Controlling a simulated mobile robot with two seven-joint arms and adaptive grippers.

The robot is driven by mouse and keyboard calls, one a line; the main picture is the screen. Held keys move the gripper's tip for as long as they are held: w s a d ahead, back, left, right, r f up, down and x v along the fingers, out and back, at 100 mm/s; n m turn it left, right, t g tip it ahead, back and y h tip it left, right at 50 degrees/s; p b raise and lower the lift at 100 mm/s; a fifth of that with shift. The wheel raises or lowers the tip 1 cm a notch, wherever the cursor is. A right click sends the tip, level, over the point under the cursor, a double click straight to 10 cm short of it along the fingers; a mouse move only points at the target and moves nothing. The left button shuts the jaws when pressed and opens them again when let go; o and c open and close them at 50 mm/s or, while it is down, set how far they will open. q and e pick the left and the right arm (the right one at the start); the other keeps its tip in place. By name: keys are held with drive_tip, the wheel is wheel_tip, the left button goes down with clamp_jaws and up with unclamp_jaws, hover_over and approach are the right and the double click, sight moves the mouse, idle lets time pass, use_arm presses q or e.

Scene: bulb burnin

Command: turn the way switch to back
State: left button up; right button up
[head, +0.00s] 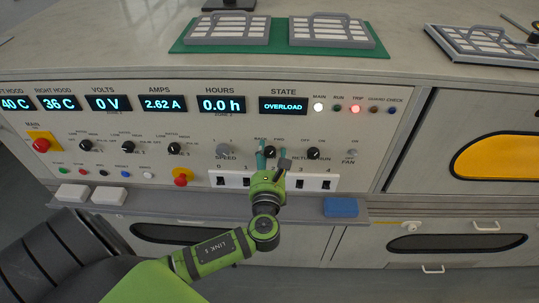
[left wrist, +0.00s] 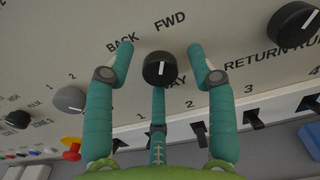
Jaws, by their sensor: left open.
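The way switch is a round black knob with a white pointer line, on the panel under the BACK and FWD labels. It shows in the head view (head: 270,152) and in the left wrist view (left wrist: 160,69). The pointer looks turned up toward FWD. My left gripper (head: 272,160) is at the panel in front of the knob. In the left wrist view its teal fingers (left wrist: 161,62) are spread open, with one on each side of the knob and another below it. Gaps show between the side fingers and the knob. The WAY label is partly hidden. My right gripper is not in view.
The return/run knob (head: 313,153) is close on the right and the grey speed knob (head: 223,150) on the left. A row of numbered rocker switches (head: 326,182) lies just below. The state display (head: 283,106) reads OVERLOAD. A blue block (head: 341,207) lies on the ledge.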

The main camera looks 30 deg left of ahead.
use_arm(q)
clamp_jaws()
drive_tip(key=n+b, duration=0.1)
drive_tip(key=n, duration=0.1)
drive_tip(key=shift+n, duration=0.4)
drive_tip(key=n+b, duration=0.1)
drive_tip(key=n, duration=0.2)
drive_tip(key=shift+n, duration=0.3)
drive_tip(key=n+b, duration=0.2)
drive_tip(key=n, duration=0.2)
drive_tip(key=shift+n+b, duration=0.45)
drive_tip(key=shift+n, duration=0.25)
drive_tip(key=shift+r, duration=0.1)
